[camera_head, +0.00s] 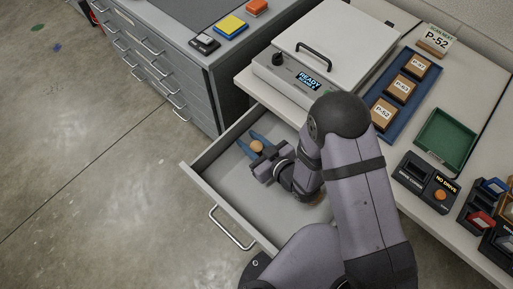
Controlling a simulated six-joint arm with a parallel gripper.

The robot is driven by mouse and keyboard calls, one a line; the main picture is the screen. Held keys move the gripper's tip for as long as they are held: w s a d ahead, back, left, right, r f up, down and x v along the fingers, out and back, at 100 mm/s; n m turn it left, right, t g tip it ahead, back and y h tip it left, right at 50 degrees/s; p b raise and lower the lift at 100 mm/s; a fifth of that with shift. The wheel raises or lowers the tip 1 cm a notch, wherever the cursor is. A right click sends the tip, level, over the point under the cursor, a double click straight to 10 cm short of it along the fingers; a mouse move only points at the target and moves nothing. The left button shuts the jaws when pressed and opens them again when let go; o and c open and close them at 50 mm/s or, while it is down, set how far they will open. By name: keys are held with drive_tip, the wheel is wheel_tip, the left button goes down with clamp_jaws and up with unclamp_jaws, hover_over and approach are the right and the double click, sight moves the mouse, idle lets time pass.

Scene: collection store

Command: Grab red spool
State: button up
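No thing that I can clearly tell is a red spool shows in the camera view. My gripper (246,139) reaches down into the open grey drawer (205,183). Its two blue fingers are apart, and a small round tan-orange thing (257,147) shows between them. I cannot tell whether the fingers touch it or whether it is a spool. My arm hides the right part of the drawer. A small brownish patch shows beside my wrist, too hidden to name.
A machine with a "READY" display (308,79) stands on the counter behind the drawer. A blue tray (401,98) with labelled blocks, a green tray (445,138), a "NO DRIVE" box (440,190) and bins with red and blue items (481,220) stand right. A grey cabinet (160,70) stands left.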

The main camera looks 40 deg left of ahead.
drive_tip(key=shift+c, duration=0.7)
drive_tip(key=shift+r, duration=0.1)
wheel_tip(320, 180, up, 10)
drive_tip(key=shift+p, duration=0.4)
